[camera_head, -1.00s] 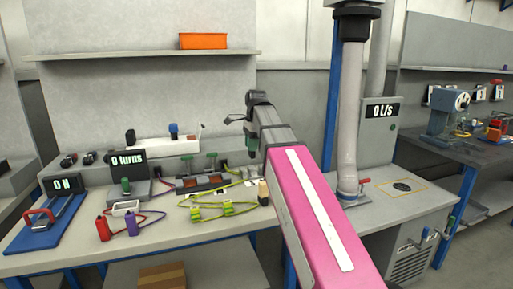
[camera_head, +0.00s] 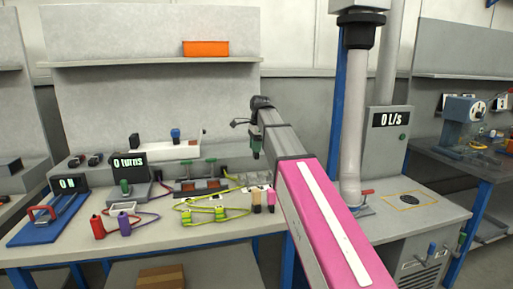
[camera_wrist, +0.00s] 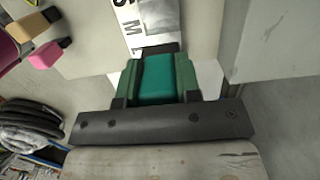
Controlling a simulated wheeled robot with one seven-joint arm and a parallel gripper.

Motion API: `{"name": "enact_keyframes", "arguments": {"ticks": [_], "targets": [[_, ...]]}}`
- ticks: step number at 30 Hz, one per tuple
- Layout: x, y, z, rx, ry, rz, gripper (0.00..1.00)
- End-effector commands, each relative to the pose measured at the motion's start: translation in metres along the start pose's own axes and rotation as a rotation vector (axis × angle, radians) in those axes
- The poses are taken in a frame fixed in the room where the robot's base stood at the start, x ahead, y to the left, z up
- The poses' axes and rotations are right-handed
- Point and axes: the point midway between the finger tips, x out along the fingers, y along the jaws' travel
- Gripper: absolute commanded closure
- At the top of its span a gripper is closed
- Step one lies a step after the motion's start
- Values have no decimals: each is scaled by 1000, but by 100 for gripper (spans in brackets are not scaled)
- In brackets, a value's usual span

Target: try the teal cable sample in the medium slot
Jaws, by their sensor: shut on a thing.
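My gripper (camera_wrist: 156,82) has green fingers and is shut on the teal cable sample (camera_wrist: 157,78), a teal block between them in the wrist view. Just beyond the fingers lies a white strip (camera_wrist: 129,18) with black letters S, M and L, the L nearest the gripper. I cannot make out the medium slot itself. In the head view my gripper (camera_head: 256,148) points down over the back right of the workbench; the sample is too small to tell there.
A pink block (camera_wrist: 46,55) and a tan one (camera_head: 256,202) stand at the bench's right edge. Yellow-green connectors (camera_head: 205,215), red (camera_head: 97,228) and purple (camera_head: 125,226) pieces lie to the left. A thick grey duct (camera_head: 350,130) stands to the right.

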Motion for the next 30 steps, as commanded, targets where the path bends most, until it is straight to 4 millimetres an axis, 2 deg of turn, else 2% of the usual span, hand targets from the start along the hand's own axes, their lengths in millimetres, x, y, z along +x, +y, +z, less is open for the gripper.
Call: {"name": "enact_keyframes", "arguments": {"ticks": [8, 24, 30], "targets": [[6, 0, -1, 0, 0, 0, 96], [48, 1, -6, 0, 0, 1, 96], [57, 0, -7, 0, 0, 0, 96]]}}
